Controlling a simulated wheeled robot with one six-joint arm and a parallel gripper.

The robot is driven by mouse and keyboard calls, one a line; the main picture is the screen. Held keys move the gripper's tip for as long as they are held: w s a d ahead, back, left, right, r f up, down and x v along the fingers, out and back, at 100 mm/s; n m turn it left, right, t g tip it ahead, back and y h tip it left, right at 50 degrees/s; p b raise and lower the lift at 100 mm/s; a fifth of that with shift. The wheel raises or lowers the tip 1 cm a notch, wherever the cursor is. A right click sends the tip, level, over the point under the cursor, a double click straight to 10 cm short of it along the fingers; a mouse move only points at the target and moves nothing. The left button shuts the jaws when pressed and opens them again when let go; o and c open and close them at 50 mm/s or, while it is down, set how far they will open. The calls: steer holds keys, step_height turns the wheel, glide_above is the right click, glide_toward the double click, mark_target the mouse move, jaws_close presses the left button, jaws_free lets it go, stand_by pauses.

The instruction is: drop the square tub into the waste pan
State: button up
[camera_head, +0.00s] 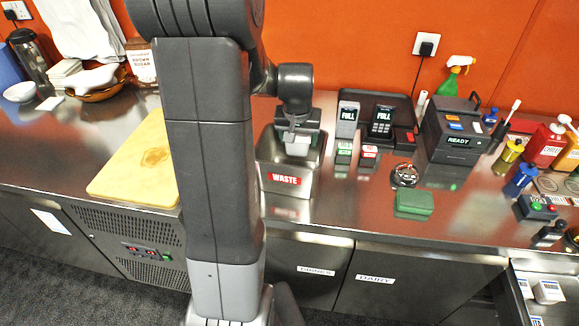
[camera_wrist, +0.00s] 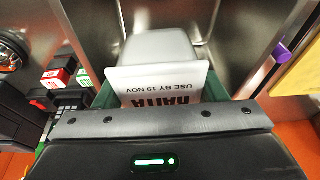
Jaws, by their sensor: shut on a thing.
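The square tub (camera_head: 297,147) is pale grey-white and hangs below my gripper (camera_head: 298,127) in the head view. In the wrist view the tub (camera_wrist: 160,50) carries a white label reading "RAITA USE BY 19 NOV". My gripper (camera_wrist: 158,98) is shut on the tub, with its dark fingers at either side of the label. The waste pan (camera_head: 285,191) is a steel bin with a red "WASTE" label. The tub is over the pan opening, within its outline in the head view. The wrist view shows steel pan walls (camera_wrist: 235,25) around the tub. Its exact height over the floor of the pan is unclear.
A cutting board (camera_head: 140,170) lies left of the pan, partly behind my arm. A green block (camera_head: 414,202) and a round metal object (camera_head: 404,174) lie further right.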

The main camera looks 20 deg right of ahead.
steer(key=shift+r, duration=0.1)
steer(key=o, duration=1.2)
steer(key=v, duration=1.3)
steer(key=shift+s+a+r+b, duration=0.1)
steer(key=shift+r+b, duration=0.3)
steer(key=p+x, duration=0.1)
steer(key=x, duration=1.3)
steer(key=shift+f, duration=0.1)
step_height(320, 180, up, 3)
steer(key=shift+f+p, duration=0.15)
steer(key=shift+p, duration=0.65)
steer(key=shift+r, duration=0.35)
